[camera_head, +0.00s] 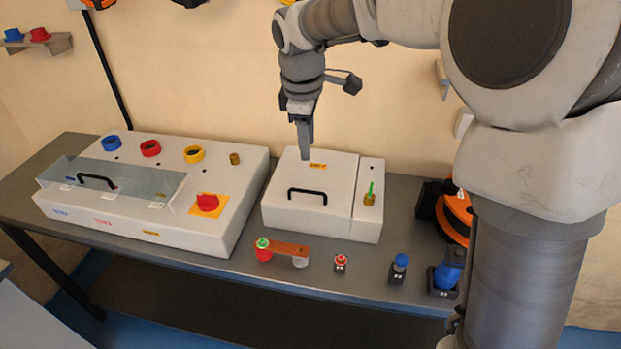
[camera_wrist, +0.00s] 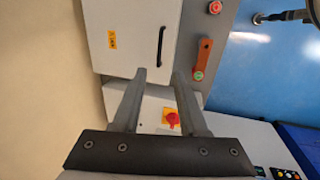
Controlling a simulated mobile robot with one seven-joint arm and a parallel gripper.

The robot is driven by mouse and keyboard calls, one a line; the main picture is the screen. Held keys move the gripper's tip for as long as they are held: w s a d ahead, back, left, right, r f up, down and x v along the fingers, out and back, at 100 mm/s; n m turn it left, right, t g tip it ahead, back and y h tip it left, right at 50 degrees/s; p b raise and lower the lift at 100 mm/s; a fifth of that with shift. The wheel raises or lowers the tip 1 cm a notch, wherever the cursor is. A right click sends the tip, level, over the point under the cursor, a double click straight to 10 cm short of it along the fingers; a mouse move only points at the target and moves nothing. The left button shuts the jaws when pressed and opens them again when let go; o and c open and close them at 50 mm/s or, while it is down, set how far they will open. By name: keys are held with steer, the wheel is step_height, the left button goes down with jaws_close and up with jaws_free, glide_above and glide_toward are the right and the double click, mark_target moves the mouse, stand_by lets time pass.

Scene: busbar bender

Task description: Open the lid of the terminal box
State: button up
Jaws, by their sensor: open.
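The terminal box (camera_head: 275,213) is a white box at the middle of the bench. Its lid (camera_head: 332,176) lies flat and closed, with a yellow label and a black bar handle (camera_head: 307,194) near the front edge. My gripper (camera_head: 305,154) points down above the back part of the lid; whether it touches cannot be told. In the wrist view my gripper (camera_wrist: 160,74) is open and empty, its two fingers apart. The lid (camera_wrist: 130,55) and the handle (camera_wrist: 161,46) show beyond the fingertips, and the handle is not between them.
A larger white control panel (camera_head: 225,215) with a clear cover and red knob (camera_head: 207,202) stands at the left. A narrow section with a green-tipped brass part (camera_head: 369,196) adjoins the lid. An orange-brown bar (camera_head: 290,249) and small parts line the bench front. Orange-black gear (camera_head: 457,214) stands right.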

steer(key=b, duration=0.1)
glide_above(310, 203)
step_height(310, 203, down, 15)
steer(key=shift+s+r, duration=0.1)
steer(key=shift+r, duration=0.1)
jaws_close()
stand_by(1.2)
